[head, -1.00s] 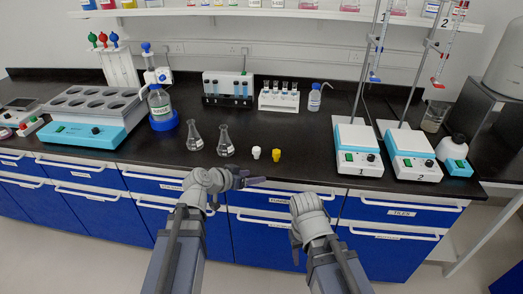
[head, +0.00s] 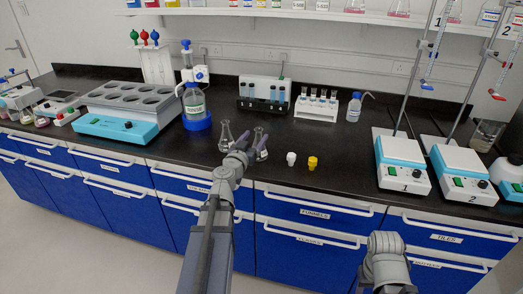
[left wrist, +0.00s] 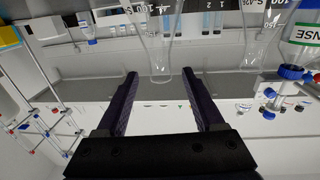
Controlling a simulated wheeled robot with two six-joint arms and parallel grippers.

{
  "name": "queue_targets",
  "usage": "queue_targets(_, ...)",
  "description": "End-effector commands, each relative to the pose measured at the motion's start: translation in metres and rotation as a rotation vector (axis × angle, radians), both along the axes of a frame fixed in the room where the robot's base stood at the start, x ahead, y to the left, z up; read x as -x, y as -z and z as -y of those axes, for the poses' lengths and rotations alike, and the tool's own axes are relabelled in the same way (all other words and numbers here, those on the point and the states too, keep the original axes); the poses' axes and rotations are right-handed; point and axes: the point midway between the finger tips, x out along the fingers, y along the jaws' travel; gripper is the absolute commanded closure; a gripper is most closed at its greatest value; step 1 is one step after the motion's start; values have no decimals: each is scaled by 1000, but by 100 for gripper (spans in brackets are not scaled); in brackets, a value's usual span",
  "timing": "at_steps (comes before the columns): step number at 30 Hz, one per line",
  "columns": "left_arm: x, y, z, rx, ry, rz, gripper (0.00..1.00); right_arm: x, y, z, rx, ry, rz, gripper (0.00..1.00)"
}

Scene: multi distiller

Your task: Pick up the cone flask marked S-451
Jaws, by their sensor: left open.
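Two clear cone flasks stand upright on the black bench: a left one (head: 226,136) and a right one (head: 259,141). My left gripper (head: 251,141) is open in front of them, its dark fingers pointing at the right flask and partly covering it. The left wrist view is upside down; the right flask (left wrist: 158,45) lies ahead, in line with the gap between the open fingers (left wrist: 160,78), and nothing is held. The left flask (left wrist: 262,40) shows at the right there. I cannot read either full label. My right arm shows at the bottom right; its fingers are not visible.
White (head: 291,158) and yellow (head: 312,163) small pieces stand right of the flasks. A blue-based bottle (head: 195,108) stands left. Test-tube racks (head: 317,108) are behind. Two hotplates (head: 402,163) with stands are at right. The front strip of bench near the flasks is bare.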

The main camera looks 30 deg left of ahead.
Motion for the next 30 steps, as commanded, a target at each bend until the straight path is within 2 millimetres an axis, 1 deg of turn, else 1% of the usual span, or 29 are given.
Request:
queue_targets(1,-8,0,-2,0,2,0,30,0,0,0,0,0,0,50)
queue_targets(4,-18,0,-3,0,3,0,30,0,0,0,0,0,0,50)
queue_targets(10,-22,0,-3,0,2,0,30,0,0,0,0,0,0,50)
queue_targets(13,-29,1,-4,0,2,0,30,0,1,0,0,0,0,50)
queue_targets(21,-68,2,-10,1,4,-1,30,0,2,0,0,0,0,50)
queue_targets(22,-70,2,-11,1,4,-1,30,0,2,0,0,0,0,50)
queue_targets(24,-72,2,-11,1,3,-1,30,0,2,0,0,0,0,50)
queue_targets(29,-71,2,-10,1,2,-1,30,0,2,0,0,0,0,50)
queue_targets(30,-71,2,-10,1,2,-1,32,0,2,0,0,0,0,50)
